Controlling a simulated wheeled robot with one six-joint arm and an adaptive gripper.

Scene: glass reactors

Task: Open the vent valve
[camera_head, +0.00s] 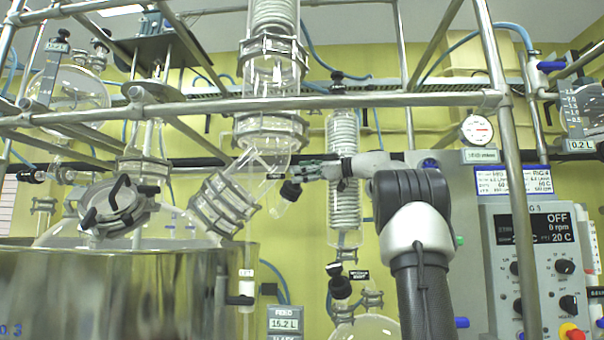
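My gripper (304,172) reaches in from the right, in front of the glass column.
A metal frame bar (400,101) crosses above my gripper. A clamped glass joint (222,203) is to the left, above a steel vessel (120,290). A control panel (538,255) reading OFF, 0 rpm stands right. A coiled condenser (344,215) stands behind my arm.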

